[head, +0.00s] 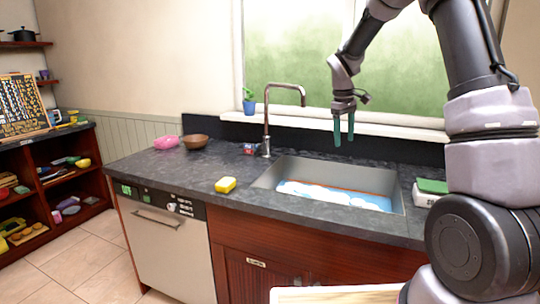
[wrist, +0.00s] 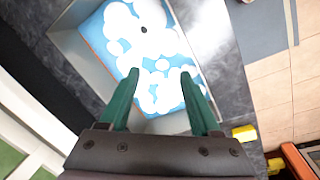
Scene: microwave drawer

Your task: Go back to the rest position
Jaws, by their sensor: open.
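My gripper (head: 343,133) hangs from my arm in front of the window, pointing down above the back of the sink. Its two green fingers are apart with nothing between them. In the wrist view my gripper (wrist: 160,92) is open above the sink (wrist: 90,72). The sink (head: 262,180) holds blue water with white foam (head: 330,192), and the foam also shows in the wrist view (wrist: 150,45). No object is held.
A faucet (head: 266,115) rises behind the sink. A yellow sponge (head: 225,184), a brown bowl (head: 195,141) and a pink item (head: 167,142) sit on the dark counter (head: 150,167). A green-topped box (head: 431,187) stands right of the sink. A dishwasher (head: 170,250) is below.

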